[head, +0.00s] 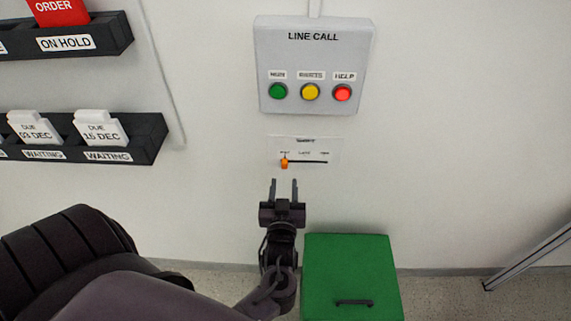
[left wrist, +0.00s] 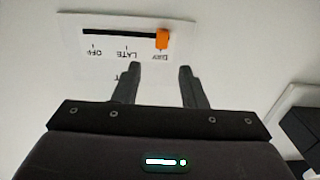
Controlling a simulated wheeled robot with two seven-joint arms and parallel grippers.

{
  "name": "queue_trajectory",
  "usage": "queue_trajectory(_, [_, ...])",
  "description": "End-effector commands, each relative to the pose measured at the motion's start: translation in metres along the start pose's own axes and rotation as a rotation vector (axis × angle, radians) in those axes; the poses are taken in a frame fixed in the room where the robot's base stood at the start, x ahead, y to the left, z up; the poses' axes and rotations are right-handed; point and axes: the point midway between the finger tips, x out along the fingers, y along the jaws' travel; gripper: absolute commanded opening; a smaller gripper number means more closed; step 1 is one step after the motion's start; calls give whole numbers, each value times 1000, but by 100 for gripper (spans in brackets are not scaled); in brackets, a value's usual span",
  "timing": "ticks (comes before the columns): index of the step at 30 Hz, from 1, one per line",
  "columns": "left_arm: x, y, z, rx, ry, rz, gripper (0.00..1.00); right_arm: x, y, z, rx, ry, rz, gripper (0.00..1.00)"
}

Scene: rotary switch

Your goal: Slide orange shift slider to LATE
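The orange shift slider (head: 284,162) sits at the left end of a black slot on a white wall plate (head: 330,146). In the left wrist view the picture is upside down; the orange slider (left wrist: 162,39) stands at the DAY mark, with LATE (left wrist: 126,54) in the middle and OFF at the other end. My left gripper (head: 283,182) is just below the slider, fingers apart and empty. Its open fingers (left wrist: 160,68) point toward the plate, with the slider between their lines but not gripped. My right gripper is not in view.
A LINE CALL box (head: 315,50) with green, yellow and red buttons is on the wall above the plate. Black card racks (head: 145,140) hang to the left. A green box lid (head: 350,260) with a black handle is below right. The wall right of the plate is clear.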

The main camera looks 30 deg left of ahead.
Motion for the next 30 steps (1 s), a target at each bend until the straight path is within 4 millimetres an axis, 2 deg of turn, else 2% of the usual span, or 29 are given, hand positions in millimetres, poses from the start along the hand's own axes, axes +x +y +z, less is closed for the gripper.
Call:
queue_trajectory(6, [37, 1, -2, 3, 2, 2, 38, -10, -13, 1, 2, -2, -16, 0])
queue_trajectory(12, [62, 1, 0, 2, -1, 4, 38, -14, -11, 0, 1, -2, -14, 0])
queue_trajectory(23, [69, 1, 2, 2, -3, 3, 38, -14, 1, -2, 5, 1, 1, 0])
queue_trajectory(30, [68, 1, 2, 1, -3, 3, 9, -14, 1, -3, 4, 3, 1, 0])
